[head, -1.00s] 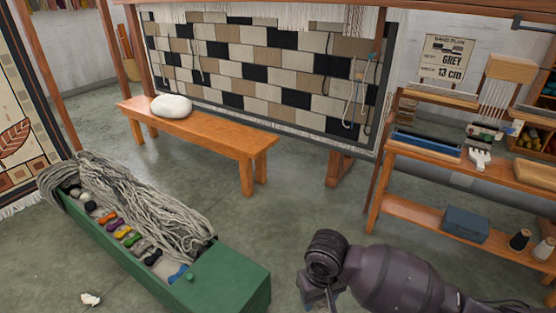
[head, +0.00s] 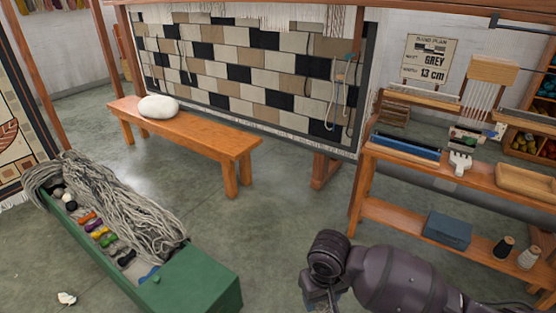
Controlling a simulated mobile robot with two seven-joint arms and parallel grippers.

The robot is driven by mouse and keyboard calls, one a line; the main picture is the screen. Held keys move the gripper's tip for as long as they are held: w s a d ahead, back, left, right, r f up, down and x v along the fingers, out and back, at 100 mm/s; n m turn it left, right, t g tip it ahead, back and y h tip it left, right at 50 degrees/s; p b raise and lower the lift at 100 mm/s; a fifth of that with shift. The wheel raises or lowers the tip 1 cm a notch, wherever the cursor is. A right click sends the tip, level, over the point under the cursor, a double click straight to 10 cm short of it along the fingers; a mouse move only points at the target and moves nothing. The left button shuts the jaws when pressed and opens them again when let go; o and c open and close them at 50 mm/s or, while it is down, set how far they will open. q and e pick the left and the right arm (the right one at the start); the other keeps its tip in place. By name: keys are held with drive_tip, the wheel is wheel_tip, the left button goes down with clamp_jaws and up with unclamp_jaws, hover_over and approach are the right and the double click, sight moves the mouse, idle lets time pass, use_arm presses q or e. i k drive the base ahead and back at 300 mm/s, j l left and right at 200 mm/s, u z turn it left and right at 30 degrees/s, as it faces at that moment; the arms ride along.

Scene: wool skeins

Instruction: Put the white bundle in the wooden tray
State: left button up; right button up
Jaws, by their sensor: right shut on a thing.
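The wooden tray (head: 527,183) is a shallow light-brown tray on the upper shelf at the right. A small white bundle (head: 68,196) shows in the far left end of the green trough, among coloured ones. My right gripper (head: 318,303) is at the bottom centre, above the floor, pointing down and well to the left of and below the tray in the picture. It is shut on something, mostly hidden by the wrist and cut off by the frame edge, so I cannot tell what. My left gripper is not in view.
The green trough (head: 199,281) holds grey yarn and several small skeins. A bench (head: 200,138) with a white cushion (head: 158,106) stands behind. A blue box (head: 447,230) and two spools sit on the lower shelf. A white scrap (head: 67,298) lies on the floor.

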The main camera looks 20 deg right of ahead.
sight(526, 182)
drive_tip(key=l, duration=1.5)
drive_tip(key=k+l, duration=0.1)
drive_tip(key=l, duration=1.4)
drive_tip(key=i+l, duration=0.1)
drive_tip(key=l, duration=0.75)
drive_tip(key=i+l, duration=0.1)
drive_tip(key=l, duration=0.8)
drive_tip(key=i+l, duration=0.1)
drive_tip(key=l, duration=0.75)
